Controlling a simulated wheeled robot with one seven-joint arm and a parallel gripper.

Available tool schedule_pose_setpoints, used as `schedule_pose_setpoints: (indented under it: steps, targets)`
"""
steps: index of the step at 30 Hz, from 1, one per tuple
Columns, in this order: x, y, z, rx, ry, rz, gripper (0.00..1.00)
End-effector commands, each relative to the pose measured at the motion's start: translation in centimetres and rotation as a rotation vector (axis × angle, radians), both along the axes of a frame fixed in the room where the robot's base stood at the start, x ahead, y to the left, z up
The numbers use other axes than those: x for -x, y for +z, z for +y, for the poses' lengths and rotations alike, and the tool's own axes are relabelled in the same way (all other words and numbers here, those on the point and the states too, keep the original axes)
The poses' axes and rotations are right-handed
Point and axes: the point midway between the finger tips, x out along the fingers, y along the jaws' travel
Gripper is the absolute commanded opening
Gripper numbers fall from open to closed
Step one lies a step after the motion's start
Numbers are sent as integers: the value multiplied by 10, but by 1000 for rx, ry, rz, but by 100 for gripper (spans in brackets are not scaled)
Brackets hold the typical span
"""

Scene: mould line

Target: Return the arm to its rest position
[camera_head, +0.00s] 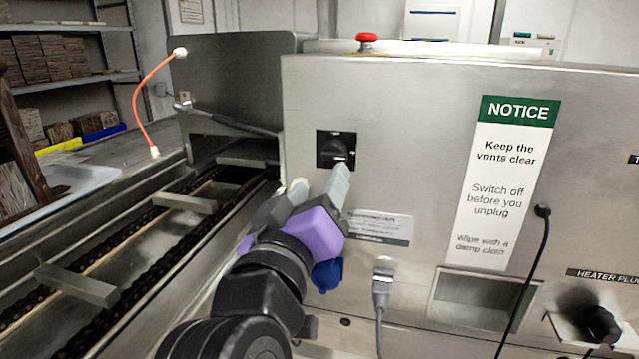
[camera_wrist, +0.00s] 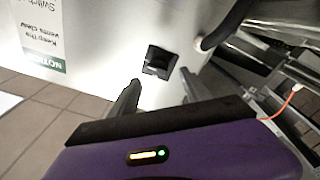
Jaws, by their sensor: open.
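My gripper (camera_head: 318,192) is purple with grey fingers. In the wrist view the switch (camera_wrist: 160,61) lies beyond the fingers, and one dark finger (camera_wrist: 126,104) points toward the panel. My arm reaches up from the bottom of the head view.
A chain conveyor (camera_head: 120,250) runs along the left. An orange cable (camera_head: 137,105) stands above it. A grey plug (camera_head: 382,285) with a hanging cord, a black cord (camera_head: 541,215) and a heater plug (camera_head: 602,325) are on the panel's lower part. A red button (camera_head: 367,40) tops the machine.

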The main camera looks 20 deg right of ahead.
Motion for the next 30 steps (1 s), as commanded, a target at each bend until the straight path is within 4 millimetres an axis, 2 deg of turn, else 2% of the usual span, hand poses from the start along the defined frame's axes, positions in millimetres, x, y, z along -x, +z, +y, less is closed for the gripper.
schedule_pose_setpoints:
  steps: [8, 11, 17, 19, 26, 30]
  targets:
    - [0, 0, 0, 0, 1, -1, 55]
    - [-2, 6, 3, 11, 16, -22, 55]
    - [-13, 35, 36, 38, 182, -141, 55]
    - [-14, 34, 52, 49, 267, -175, 55]
    - [-7, -2, 85, 67, 506, -221, 55]
    - [9, -38, 93, 46, 636, -221, 55]
